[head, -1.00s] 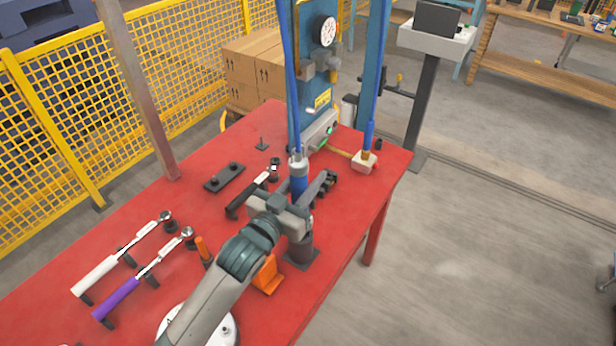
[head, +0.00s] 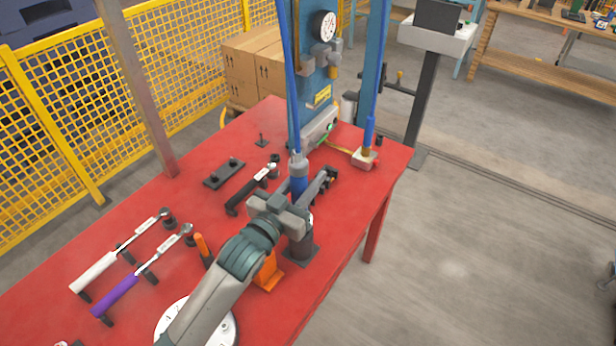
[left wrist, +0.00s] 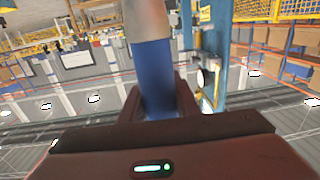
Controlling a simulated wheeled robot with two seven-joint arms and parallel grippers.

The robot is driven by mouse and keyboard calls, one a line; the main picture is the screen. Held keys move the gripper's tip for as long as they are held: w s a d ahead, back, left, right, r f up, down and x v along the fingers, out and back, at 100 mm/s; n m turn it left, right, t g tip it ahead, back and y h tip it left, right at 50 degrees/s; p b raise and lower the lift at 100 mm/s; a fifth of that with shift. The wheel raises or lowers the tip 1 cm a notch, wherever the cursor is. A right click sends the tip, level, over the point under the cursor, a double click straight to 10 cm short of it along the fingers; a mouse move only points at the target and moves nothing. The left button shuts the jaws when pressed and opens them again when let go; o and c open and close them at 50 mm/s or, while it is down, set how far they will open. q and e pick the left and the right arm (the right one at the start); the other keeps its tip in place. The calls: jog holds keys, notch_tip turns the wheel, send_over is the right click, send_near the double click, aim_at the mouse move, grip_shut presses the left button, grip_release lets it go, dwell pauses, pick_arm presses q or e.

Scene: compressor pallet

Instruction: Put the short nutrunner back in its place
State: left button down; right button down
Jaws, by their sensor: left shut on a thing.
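The short nutrunner (head: 299,186), an upright tool with a blue body and a grey top, hangs under a blue hose near the middle of the red table. My left gripper (head: 283,209) is shut on its blue body; the left wrist view also shows the blue body (left wrist: 157,75) between the fingers. A dark upright cylindrical holder (head: 300,247) on a flat base stands directly below the gripper. The gripper hides the tool's lower end, so I cannot tell whether it sits inside the holder. My right gripper is not in view.
A black-handled wrench (head: 250,190) and a dark rack (head: 325,184) flank the nutrunner. White (head: 100,270) and purple (head: 116,296) wrenches lie at left. An orange bracket (head: 267,273) is close to my arm. A second blue tool (head: 369,132) hangs at right.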

pick_arm(q)
jog(key=shift+f+b, duration=0.8)
jog(key=shift+f, duration=0.45)
dwell(0.7)
jog(key=c, duration=1.3)
grip_release()
jog(key=shift+o, duration=0.2)
jog(key=shift+s+a+f+p, duration=0.15)
jog(key=shift+s+a+p, duration=0.2)
jog(key=shift+s, duration=0.15)
jog(key=p+v, duration=0.4)
jog(key=v, duration=1.2)
jog(key=shift+s+p, duration=0.2)
jog(key=shift+p, duration=0.15)
jog(key=shift+d, duration=0.1)
